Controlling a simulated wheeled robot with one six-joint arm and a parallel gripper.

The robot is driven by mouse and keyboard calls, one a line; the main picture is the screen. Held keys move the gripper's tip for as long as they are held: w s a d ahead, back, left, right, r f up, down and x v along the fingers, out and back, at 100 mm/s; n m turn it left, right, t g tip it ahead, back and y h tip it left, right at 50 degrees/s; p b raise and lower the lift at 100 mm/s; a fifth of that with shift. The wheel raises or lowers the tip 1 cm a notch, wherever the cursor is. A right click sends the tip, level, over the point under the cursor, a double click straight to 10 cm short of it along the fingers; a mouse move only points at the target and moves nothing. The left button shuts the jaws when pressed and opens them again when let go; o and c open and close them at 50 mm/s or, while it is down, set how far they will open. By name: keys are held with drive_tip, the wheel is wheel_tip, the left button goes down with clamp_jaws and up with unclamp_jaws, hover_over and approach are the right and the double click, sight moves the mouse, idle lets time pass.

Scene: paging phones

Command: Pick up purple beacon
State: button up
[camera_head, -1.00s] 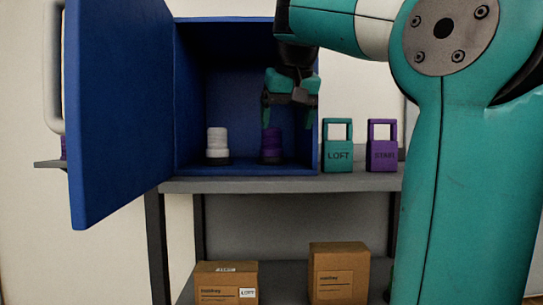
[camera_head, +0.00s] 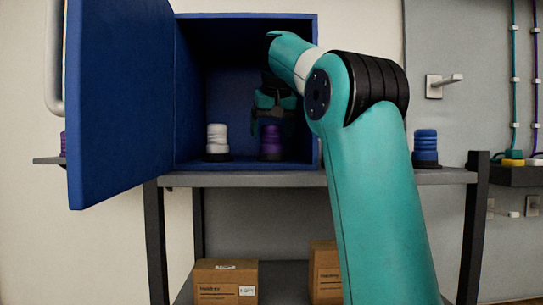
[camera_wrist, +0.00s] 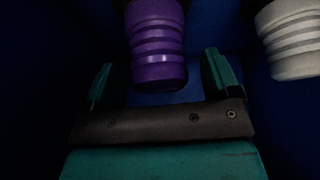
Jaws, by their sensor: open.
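The purple beacon (camera_head: 271,142) is a ribbed cylinder standing upright on a dark base inside the open blue cabinet (camera_head: 247,166). My gripper (camera_head: 274,116) is inside the cabinet, open and empty, at the beacon's upper part in the head view. In the wrist view, the purple beacon (camera_wrist: 158,45) shows ahead of and roughly between the two teal fingers (camera_wrist: 160,85). I cannot tell whether the fingers touch it. A white ribbed beacon (camera_head: 217,141) stands to its left in the head view; it is at the right in the wrist view (camera_wrist: 292,38).
The cabinet's blue door (camera_head: 120,105) is swung open at left. The cabinet stands on a grey shelf (camera_head: 440,177). A blue beacon (camera_head: 426,147) stands at the shelf's right. Cardboard boxes (camera_head: 225,279) sit on the lower shelf. My arm hides part of the shelf.

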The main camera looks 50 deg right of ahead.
clamp_jaws()
idle(0.4)
